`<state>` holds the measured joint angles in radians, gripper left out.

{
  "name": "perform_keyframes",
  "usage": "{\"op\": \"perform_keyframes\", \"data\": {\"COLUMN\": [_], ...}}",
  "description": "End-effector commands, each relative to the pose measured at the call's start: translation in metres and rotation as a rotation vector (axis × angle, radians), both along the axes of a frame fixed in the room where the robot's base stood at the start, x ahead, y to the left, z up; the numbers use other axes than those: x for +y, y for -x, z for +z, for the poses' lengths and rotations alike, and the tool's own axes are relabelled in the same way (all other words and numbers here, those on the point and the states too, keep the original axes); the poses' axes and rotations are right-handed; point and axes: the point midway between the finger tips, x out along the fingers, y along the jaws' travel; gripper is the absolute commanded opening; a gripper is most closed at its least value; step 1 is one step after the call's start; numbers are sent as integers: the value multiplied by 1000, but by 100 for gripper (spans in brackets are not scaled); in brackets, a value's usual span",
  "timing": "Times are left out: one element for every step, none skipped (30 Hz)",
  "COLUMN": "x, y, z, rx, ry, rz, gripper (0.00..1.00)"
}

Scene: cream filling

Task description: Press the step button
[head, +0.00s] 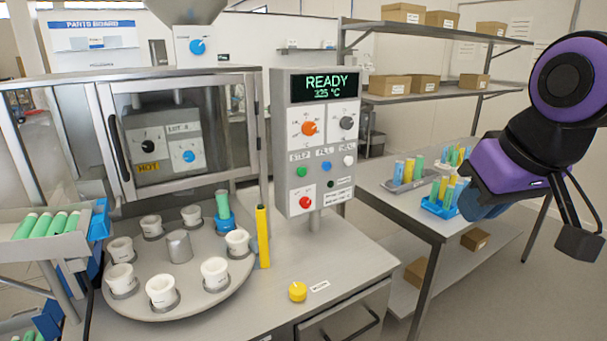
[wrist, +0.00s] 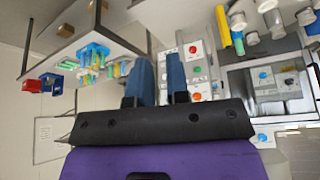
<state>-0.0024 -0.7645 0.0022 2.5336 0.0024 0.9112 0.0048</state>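The grey control panel (head: 316,140) stands upright mid-picture, its screen reading READY and 325 °C. Below two dials it has a green button (head: 302,171), a blue button (head: 326,165) and a white button (head: 348,160) under small labels. A red button (head: 305,202) is lower down. The panel shows rotated in the wrist view, partly behind my fingers. My gripper (head: 483,203) is at the right, well away from the panel. In the wrist view its blue fingers (wrist: 161,80) stand apart with nothing between them.
A yellow knob (head: 298,291) sits on the table front. A yellow post (head: 262,237) and a round turntable (head: 215,298) with several white cups stand left of the panel. A side table (head: 405,203) with tube racks is below my arm. Space before the panel is free.

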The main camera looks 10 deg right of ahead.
Motion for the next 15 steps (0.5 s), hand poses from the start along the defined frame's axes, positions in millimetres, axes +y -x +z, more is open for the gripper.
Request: {"op": "perform_keyframes", "data": {"x": [0, 0, 0, 0, 0, 0, 0, 0, 0, 0, 0, 0, 0, 0, 0], "y": [0, 0, 0, 0, 0, 0, 0, 0, 0, 0, 0, 0, 0, 0, 0], "z": [0, 0, 0, 0, 0, 0, 0, 0, 0, 0, 0, 0, 0, 0, 0], "rx": [0, 0, 0, 0, 0, 0, 0, 0, 0, 0, 0, 0, 0, 0, 0], "ry": [0, 0, 0, 0, 0, 0, 0, 0, 0, 0, 0, 0, 0, 0, 0], "rz": [0, 0, 0, 0, 0, 0, 0, 0, 0, 0, 0, 0, 0, 0, 0], "gripper": [5, 0, 0, 0, 0, 0, 0, 0, 0, 0, 0, 0, 0, 0, 0]}}
